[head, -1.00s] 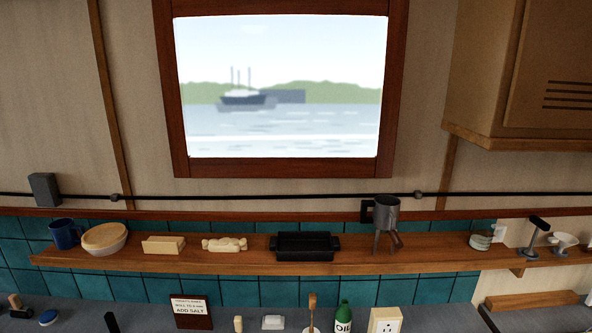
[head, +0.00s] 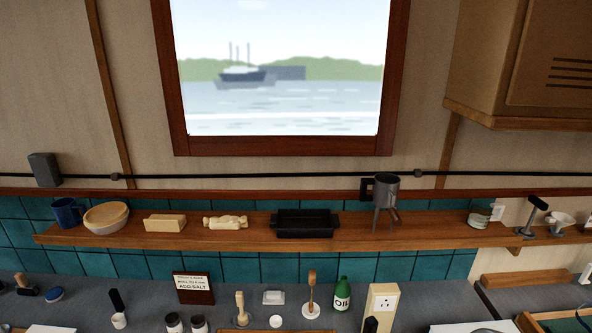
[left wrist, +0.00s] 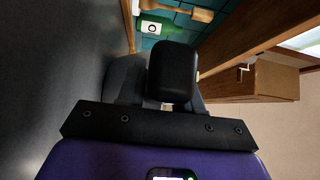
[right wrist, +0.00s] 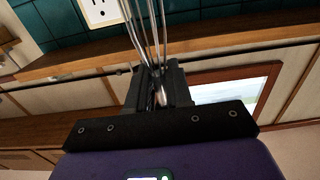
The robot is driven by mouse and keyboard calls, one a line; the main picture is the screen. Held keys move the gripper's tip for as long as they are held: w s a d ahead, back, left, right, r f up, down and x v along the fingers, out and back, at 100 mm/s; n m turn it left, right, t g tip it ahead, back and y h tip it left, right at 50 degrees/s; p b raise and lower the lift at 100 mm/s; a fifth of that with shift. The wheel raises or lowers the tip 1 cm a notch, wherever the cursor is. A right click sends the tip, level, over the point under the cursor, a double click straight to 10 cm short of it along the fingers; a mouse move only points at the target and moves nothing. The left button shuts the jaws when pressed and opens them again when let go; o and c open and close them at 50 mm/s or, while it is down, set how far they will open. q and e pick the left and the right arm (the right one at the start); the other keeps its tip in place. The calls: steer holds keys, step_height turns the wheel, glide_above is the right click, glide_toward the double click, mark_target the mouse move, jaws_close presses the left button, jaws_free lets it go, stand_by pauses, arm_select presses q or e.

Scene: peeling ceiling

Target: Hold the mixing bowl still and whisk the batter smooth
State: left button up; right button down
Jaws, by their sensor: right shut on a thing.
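My right gripper (right wrist: 158,80) shows in the right wrist view. It is shut on a whisk (right wrist: 145,30) whose metal wires run up out of the frame; the handle end lies between the fingers. My left gripper (left wrist: 158,85) shows in the left wrist view. Its grey fingers appear apart, with a dark rounded block (left wrist: 172,72) in front of or between them; I cannot tell whether they touch it. Neither gripper shows in the head view.

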arm_select(q)
steer(key=shift+c, duration=0.2)
jaws_close()
steer(key=shift+f, duration=0.2)
stand_by(0.8)
